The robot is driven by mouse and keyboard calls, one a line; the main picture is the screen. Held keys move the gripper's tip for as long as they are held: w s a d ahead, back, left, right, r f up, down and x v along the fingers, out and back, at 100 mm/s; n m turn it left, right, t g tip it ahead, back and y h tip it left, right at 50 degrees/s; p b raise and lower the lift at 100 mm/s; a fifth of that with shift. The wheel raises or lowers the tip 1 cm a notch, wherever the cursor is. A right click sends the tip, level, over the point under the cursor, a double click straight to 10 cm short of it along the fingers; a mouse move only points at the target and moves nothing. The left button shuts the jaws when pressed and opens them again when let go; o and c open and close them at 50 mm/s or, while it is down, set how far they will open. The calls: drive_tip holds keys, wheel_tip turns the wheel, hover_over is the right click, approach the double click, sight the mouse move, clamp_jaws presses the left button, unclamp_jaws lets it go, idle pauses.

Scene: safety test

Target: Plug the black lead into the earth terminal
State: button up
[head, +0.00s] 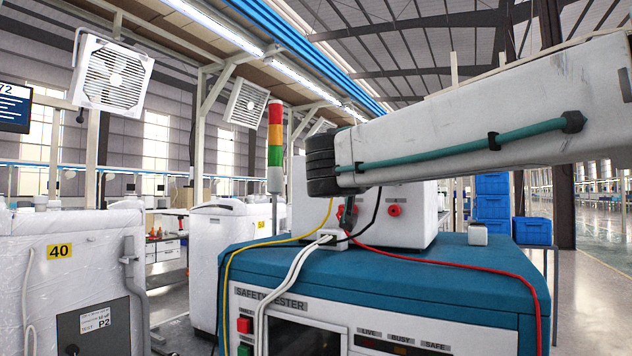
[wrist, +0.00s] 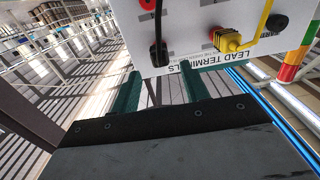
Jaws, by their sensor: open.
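In the wrist view my gripper (wrist: 162,78) is open, with its two teal fingers apart and nothing between them. The black lead's plug (wrist: 158,52) is at the white terminal panel, just beyond the fingertips and roughly in line with the gap. I cannot tell whether it is seated. A yellow plug (wrist: 229,40) sits at the panel to its right. In the head view the black lead (head: 372,218) curves in front of the white terminal box (head: 420,225); my arm hides most of my gripper.
The blue safety tester (head: 470,275) carries the terminal box. Yellow (head: 260,243), red (head: 440,262) and white leads (head: 285,270) drape over it. A signal tower (head: 275,145) stands to the left, and blue crates (head: 492,208) stand behind right.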

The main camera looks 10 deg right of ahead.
drive_tip(key=shift+x, duration=3.55)
clamp_jaws()
drive_tip(key=shift+s, duration=0.1)
drive_tip(key=shift+v, duration=2.9)
drive_tip(key=shift+s, duration=0.1)
